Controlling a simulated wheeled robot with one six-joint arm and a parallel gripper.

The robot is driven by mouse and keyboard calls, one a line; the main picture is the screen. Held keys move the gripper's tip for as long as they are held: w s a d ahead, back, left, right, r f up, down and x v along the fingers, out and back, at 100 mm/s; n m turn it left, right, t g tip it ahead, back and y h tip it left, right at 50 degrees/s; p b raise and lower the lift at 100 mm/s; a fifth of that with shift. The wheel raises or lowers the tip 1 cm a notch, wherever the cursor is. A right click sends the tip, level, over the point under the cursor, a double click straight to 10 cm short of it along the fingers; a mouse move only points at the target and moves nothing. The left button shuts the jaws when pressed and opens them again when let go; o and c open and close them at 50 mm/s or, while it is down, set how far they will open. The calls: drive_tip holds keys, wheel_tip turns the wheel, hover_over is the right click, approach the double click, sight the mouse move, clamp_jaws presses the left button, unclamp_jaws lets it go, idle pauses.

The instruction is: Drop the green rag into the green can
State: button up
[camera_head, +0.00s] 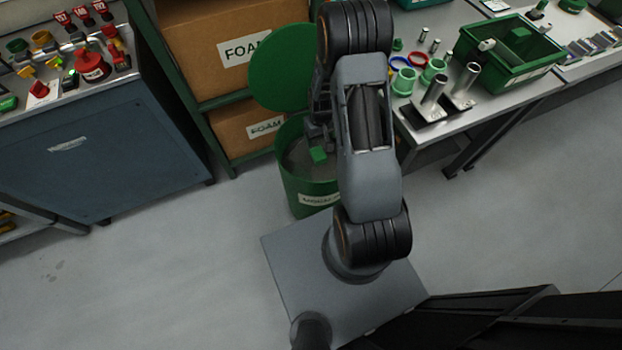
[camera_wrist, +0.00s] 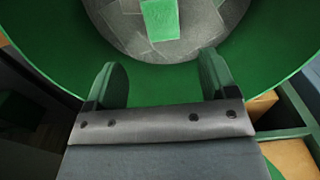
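The green can (camera_head: 303,190) stands on the floor with its round green lid (camera_head: 285,68) raised. Its inner wall fills much of the wrist view (camera_wrist: 160,88). The green rag (camera_head: 318,154) shows as a small green square within the can's mouth. In the wrist view the rag (camera_wrist: 160,18) appears beyond my fingertips against the can's grey inside; I cannot tell whether it rests on the bottom. My gripper (camera_wrist: 160,65) is over the can's mouth, its two fingers wide apart with nothing between them. In the head view my arm partly hides the can.
A shelf with foam boxes (camera_head: 215,50) stands behind the can. A blue cabinet (camera_head: 100,160) with red parts on top is at left. A workbench (camera_head: 500,110) with a green bin (camera_head: 510,62) and metal posts is at right.

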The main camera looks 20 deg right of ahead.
drive_tip(key=shift+o, duration=0.5)
drive_tip(key=shift+r, duration=0.1)
wheel_tip(320, 180, up, 14)
drive_tip(key=p, duration=0.2)
drive_tip(key=shift+f, duration=0.2)
idle(0.3)
drive_tip(key=s+a+r+t+p, duration=0.1)
drive_tip(key=s+a+r+p, duration=0.2)
drive_tip(key=r, duration=0.7)
drive_tip(key=s+a+r+t+p, duration=0.1)
drive_tip(key=s+a+r+p, duration=0.2)
drive_tip(key=r, duration=0.7)
drive_tip(key=s+a+r+t+p, duration=0.1)
drive_tip(key=s+a+r+p, duration=0.2)
drive_tip(key=s+r+p, duration=0.4)
wheel_tip(320, 180, up, 3)
drive_tip(key=shift+s+a+r+t, duration=0.2)
drive_tip(key=shift+s+a+t, duration=0.1)
drive_tip(key=shift+s, duration=0.5)
drive_tip(key=shift+c, duration=0.3)
